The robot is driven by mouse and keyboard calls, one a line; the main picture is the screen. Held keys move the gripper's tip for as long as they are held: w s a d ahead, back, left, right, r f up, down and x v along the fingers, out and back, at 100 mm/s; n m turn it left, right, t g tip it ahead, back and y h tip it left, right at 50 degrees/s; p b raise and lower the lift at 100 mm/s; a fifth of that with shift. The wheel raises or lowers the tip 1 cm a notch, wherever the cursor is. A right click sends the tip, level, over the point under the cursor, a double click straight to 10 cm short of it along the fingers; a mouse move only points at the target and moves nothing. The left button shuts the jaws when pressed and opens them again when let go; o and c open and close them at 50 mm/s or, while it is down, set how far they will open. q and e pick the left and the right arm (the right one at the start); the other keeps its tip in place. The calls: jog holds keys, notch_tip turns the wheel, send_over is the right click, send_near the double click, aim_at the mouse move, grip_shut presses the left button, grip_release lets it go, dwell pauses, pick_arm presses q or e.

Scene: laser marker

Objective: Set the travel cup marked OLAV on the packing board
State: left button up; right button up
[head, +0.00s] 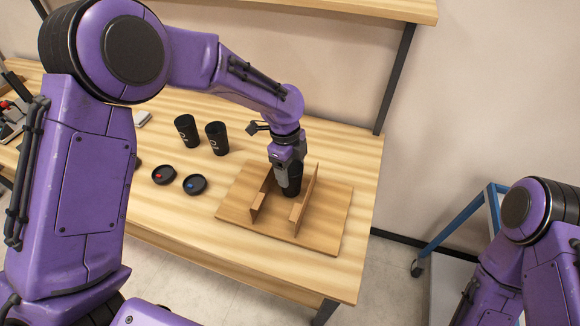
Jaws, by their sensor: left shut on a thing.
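My left gripper (284,180) points down over the wooden packing board (329,225) and is shut on a black travel cup (295,184). The cup is upright between the two upright wooden rails of the board. The gripper hides part of it, and I cannot read any name on it. I cannot tell whether its base touches the board. Two more black cups stand on the table to the left, one cup (187,130) beside the other cup (217,138), with pale markings too small to read. My right gripper is not in view; only my right arm shows at the lower right.
Two black lids lie in front of the cups, one lid with a red mark (163,175) and one lid with a blue mark (195,184). A wooden shelf (330,8) runs above the back of the table. A blue-framed cart (455,226) stands right of the table.

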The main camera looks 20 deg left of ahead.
pick_arm(q)
jog(key=o, duration=0.7)
jog(key=shift+f, duration=0.15)
notch_tip(320, 180, up, 12)
jog(key=a, duration=0.1)
jog(key=shift+w+a+b, duration=0.2)
jog(key=shift+b, duration=0.1)
